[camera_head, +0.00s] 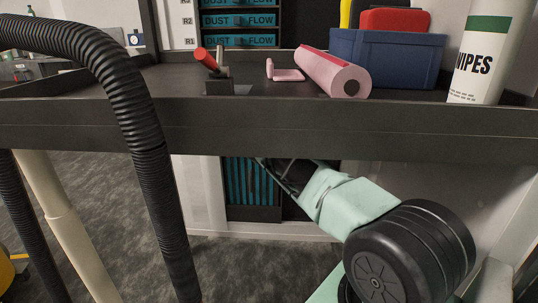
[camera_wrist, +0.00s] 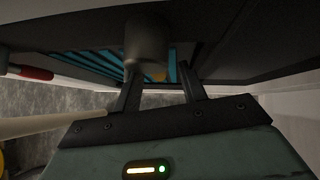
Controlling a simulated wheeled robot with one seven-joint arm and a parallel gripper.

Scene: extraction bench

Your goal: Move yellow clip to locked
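No yellow clip shows clearly there.
The dark bench (camera_head: 300,125) overhangs my arm. On it are a red-tipped lever (camera_head: 205,58), a pink roll (camera_head: 340,75), a blue bin (camera_head: 388,57) and a wipes canister (camera_head: 487,55). A black ribbed hose (camera_head: 150,150) hangs at left. The wrist view shows a red-ended rod (camera_wrist: 35,73).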

